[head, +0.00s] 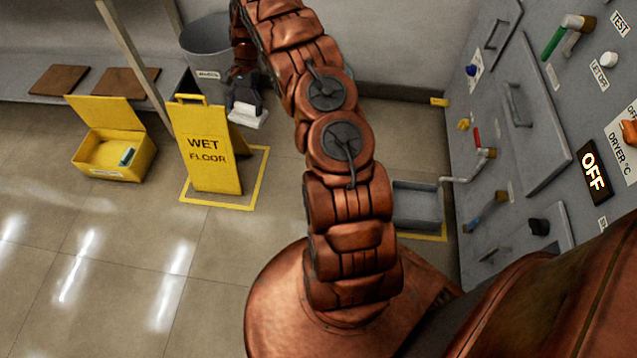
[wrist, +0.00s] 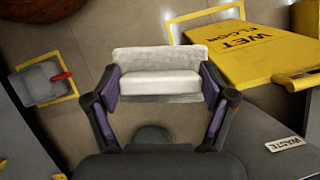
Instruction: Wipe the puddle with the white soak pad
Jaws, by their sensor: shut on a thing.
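My gripper (head: 246,104) is at the far end of my arm, near the back wall, right of the wet floor sign. It is shut on the white soak pad (head: 248,119), which is partly hidden by the gripper in the head view. In the wrist view, the purple-lined fingers of my gripper (wrist: 160,83) press on both ends of the pad (wrist: 158,60). The pad is held above the tan floor. I cannot make out the puddle in either view; my arm hides part of the floor.
The yellow wet floor sign (head: 210,155) stands close beside my gripper. A grey waste bin (head: 207,50) is behind it. An open yellow box (head: 115,170) is at left, a grey tray (head: 417,207) at right near the control panel (head: 515,85). The left foreground floor is clear.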

